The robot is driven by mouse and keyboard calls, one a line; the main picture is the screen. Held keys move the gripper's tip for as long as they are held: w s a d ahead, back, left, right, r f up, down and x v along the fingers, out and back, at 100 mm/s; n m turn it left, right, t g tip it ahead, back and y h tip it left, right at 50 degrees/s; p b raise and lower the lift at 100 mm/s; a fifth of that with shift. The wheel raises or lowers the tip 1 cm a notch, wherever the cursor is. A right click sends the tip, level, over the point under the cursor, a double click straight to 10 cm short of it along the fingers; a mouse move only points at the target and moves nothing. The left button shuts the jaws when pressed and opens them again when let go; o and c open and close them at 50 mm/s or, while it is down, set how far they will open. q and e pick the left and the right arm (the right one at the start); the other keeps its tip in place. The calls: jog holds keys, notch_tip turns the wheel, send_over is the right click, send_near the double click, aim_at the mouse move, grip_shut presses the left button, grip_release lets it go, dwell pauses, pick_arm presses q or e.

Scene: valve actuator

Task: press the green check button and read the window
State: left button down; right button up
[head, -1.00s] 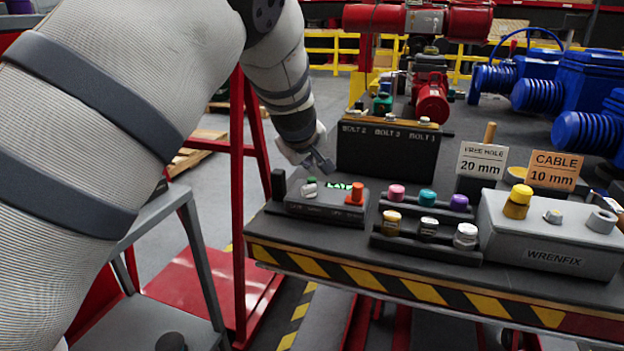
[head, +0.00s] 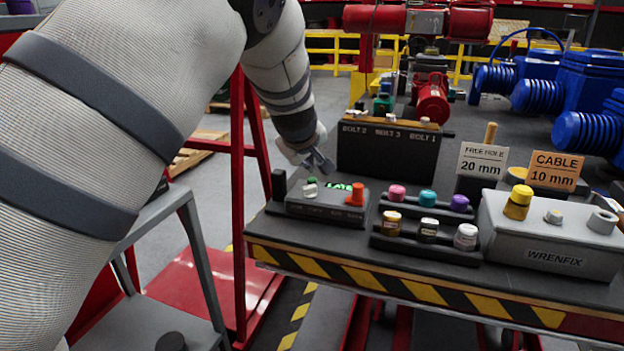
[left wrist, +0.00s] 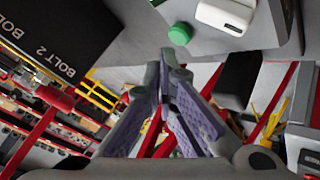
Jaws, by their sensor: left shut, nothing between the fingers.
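The grey control box (head: 325,205) sits at the left front of the bench. The green check button (head: 311,180) is on its top left, beside a small white part (head: 310,190). The lit green window (head: 339,186) is right of the button, its text too small to read surely. My left gripper (head: 321,163) is shut and empty, just above and behind the box, apart from the button. In the left wrist view, the green button (left wrist: 180,33) shows just beyond the shut fingertips (left wrist: 166,58), near the white part (left wrist: 227,15). My right gripper is out of view.
An orange-red knob (head: 355,194) stands on the box's right end. A black bolt rack (head: 388,155) is behind it. Racks of coloured caps (head: 427,198) and a grey WRENFIX box (head: 553,245) are to the right. A red post (head: 238,200) stands left of the bench.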

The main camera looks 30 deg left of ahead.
pick_arm(q)
jog(key=shift+f, duration=0.15)
jog(key=shift+f, duration=0.3)
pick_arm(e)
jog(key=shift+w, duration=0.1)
pick_arm(q)
jog(key=shift+f, duration=0.55)
dwell(0.8)
jog(key=shift+r, duration=0.15)
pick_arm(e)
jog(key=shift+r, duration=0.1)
pick_arm(q)
jog(key=shift+r, duration=0.8)
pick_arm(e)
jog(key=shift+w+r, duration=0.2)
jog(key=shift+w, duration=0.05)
pick_arm(q)
jog(key=shift+r+p, duration=0.6)
jog(key=shift+r, duration=1.95)
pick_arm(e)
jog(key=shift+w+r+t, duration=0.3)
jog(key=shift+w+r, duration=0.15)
